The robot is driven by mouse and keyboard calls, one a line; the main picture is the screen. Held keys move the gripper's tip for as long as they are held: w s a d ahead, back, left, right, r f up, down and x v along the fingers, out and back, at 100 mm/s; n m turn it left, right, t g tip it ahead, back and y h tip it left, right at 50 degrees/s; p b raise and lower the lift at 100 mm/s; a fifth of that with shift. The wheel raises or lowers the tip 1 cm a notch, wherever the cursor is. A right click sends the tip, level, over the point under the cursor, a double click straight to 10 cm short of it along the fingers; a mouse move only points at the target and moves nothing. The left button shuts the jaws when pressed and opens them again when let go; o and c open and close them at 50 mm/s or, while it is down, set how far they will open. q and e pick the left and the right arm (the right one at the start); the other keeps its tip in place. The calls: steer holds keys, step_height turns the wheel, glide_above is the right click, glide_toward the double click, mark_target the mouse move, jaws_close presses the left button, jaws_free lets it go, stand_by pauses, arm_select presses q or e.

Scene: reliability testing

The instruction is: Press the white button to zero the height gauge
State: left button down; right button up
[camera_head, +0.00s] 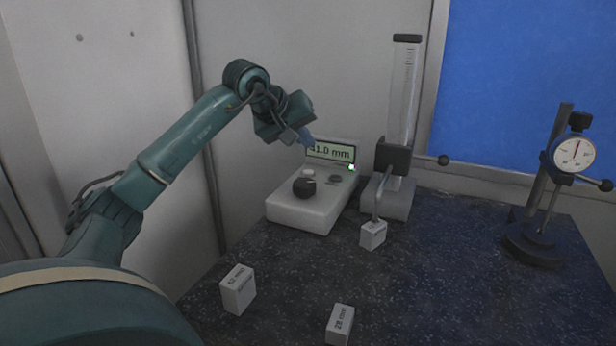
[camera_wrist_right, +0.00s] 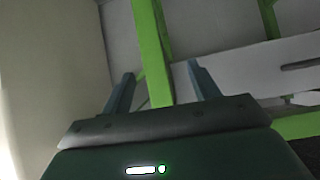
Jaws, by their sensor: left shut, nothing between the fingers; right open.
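The height gauge readout box (camera_head: 297,213) stands at the back left of the dark speckled table. Its display (camera_head: 331,152) reads what looks like "41.0 mm", partly covered by my left gripper, and a green light (camera_head: 351,167) glows beside it. The white button (camera_head: 308,173) sits on the box top, behind a black round knob (camera_head: 304,187). My left gripper (camera_head: 306,138) is shut and empty, above and behind the button, apart from it. The gauge column (camera_head: 403,95) stands right of the box, its probe down at a small white block (camera_head: 373,235). My right gripper (camera_wrist_right: 162,85) is open and empty.
Two labelled white blocks lie in front, one at the left (camera_head: 238,289) and one marked "28 mm" (camera_head: 340,324). A dial gauge on a stand (camera_head: 573,155) is at the right. The middle of the table (camera_head: 440,270) is clear. Green bars (camera_wrist_right: 153,50) show in the right wrist view.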

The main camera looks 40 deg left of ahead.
mark_target(308, 173)
arm_select(q)
step_height(308, 173, down, 3)
steer(key=shift+r+b, duration=0.1)
steer(key=shift+b, duration=0.55)
steer(key=shift+f+b, duration=0.35)
steer(key=shift+f, duration=0.25)
arm_select(e)
steer(key=shift+w+a+t, duration=0.25)
steer(key=shift+a+t, duration=0.05)
steer(key=shift+a, duration=0.25)
steer(key=shift+w, duration=0.2)
steer(key=shift+s+f, duration=0.15)
steer(key=shift+s, duration=0.15)
arm_select(q)
steer(key=shift+f, duration=0.1)
arm_select(e)
steer(key=shift+f, duration=0.1)
arm_select(q)
steer(key=shift+f+b, duration=0.25)
steer(key=shift+b, duration=0.05)
arm_select(e)
steer(key=shift+w+f, duration=0.1)
